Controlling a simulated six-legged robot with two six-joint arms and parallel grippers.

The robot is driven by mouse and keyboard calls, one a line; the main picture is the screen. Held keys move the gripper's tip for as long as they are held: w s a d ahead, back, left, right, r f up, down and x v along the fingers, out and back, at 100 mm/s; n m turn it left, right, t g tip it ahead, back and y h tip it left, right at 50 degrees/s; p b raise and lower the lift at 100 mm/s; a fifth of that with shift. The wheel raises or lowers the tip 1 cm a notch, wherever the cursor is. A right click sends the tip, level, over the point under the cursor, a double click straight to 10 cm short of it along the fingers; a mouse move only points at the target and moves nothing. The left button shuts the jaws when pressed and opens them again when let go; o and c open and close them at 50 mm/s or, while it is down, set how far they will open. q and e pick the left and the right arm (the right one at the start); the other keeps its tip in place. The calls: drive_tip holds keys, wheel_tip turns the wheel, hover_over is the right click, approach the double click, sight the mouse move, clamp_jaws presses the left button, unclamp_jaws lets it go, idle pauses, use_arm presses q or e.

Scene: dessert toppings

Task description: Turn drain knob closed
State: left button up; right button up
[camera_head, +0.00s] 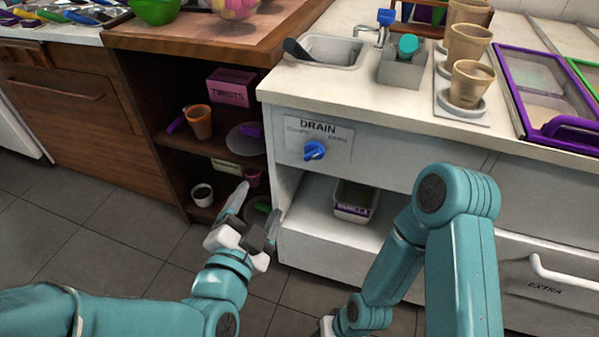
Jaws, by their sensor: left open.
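The blue drain knob (314,150) sits on a grey plate marked DRAIN (338,134) on the white counter's front. Small words stand at the plate's left and right, too blurred to read surely. The knob's exact turn is hard to tell. My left gripper (258,203) is open and empty, below and left of the knob and apart from it. Its fingers point up, in front of the wooden shelf. My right arm bends down in front of the counter. Only a small part of my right gripper (326,326) shows at the bottom edge; its fingers are hidden.
A sink (325,50) with a blue-handled tap (385,17) is above the knob. A grey bin (355,200) stands on the open shelf below it. Left, wooden shelves hold an orange cup (199,121) and a pink box (232,87). A drawer handle (560,277) sticks out right.

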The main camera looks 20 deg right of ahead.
sight(312, 157)
use_arm(q)
drive_tip(key=s+d+f+m+h+b, duration=0.1)
drive_tip(key=s+d+h+b, duration=0.1)
drive_tip(key=s+d+b, duration=0.15)
drive_tip(key=b+x, duration=0.2)
drive_tip(key=x, duration=1.5)
use_arm(e)
wheel_tip(312, 157, down, 7)
drive_tip(key=w, duration=0.1)
drive_tip(key=shift+w+d+t, duration=0.2)
drive_tip(key=shift+t, duration=0.1)
use_arm(q)
drive_tip(key=c, duration=1.1)
use_arm(e)
drive_tip(key=shift+f, duration=0.1)
